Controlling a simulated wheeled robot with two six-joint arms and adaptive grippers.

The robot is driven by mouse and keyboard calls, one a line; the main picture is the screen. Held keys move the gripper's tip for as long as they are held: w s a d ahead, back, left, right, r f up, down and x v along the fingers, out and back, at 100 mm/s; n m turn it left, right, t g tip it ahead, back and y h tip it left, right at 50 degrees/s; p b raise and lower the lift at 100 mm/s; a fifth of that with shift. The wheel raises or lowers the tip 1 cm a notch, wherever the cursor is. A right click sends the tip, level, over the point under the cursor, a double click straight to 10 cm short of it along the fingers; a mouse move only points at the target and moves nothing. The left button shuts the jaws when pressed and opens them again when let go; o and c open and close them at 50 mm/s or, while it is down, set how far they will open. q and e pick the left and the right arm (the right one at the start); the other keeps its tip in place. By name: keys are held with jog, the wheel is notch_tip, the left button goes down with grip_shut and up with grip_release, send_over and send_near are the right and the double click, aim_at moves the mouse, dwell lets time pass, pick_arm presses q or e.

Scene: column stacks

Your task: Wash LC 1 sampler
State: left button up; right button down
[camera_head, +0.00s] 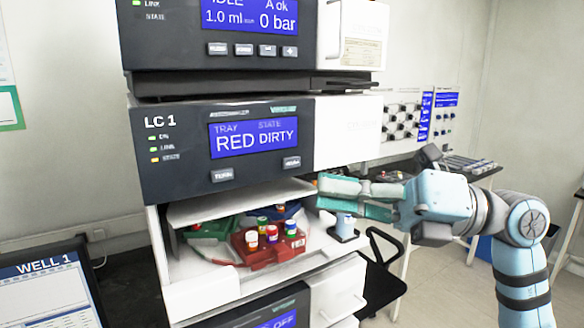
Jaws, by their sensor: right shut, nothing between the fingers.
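The LC 1 sampler (175,185) is the dark-fronted module in the middle of the stack. Its blue display (254,139) reads "TRAY RED" and "STATE DIRTY". Below the display are a left button (222,175), which seems to read "TURN", and a right button (291,162) with a label too small to read surely. In the open bay below, a red tray (262,258) with several coloured-cap vials faces front, with green and blue trays behind. My right gripper (325,192) is shut and empty, right of the buttons, near the bay's right edge. My left gripper is not in view.
Above is a module (250,22) showing "IDLE", "A ok" and "0 bar". A lower module (280,318) and a white drawer front (338,290) are below. A "WELL 1" monitor (45,290) stands at lower left. A small blue-white item (344,227) stands by the bay.

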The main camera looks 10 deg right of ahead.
aim_at(291, 163)
jog(key=d+t+h, duration=0.1)
jog(key=h, duration=0.1)
jog(key=d+t+h, duration=0.1)
jog(key=h, duration=0.1)
jog(key=shift+s+f, duration=0.15)
jog(key=shift+f, duration=0.25)
jog(key=w+a+p, duration=0.3)
jog(key=w+p, duration=0.1)
jog(key=w, duration=0.4)
jog(key=shift+a, duration=0.2)
jog(key=shift+w, duration=0.1)
jog(key=shift+p, duration=0.3)
dwell(0.5)
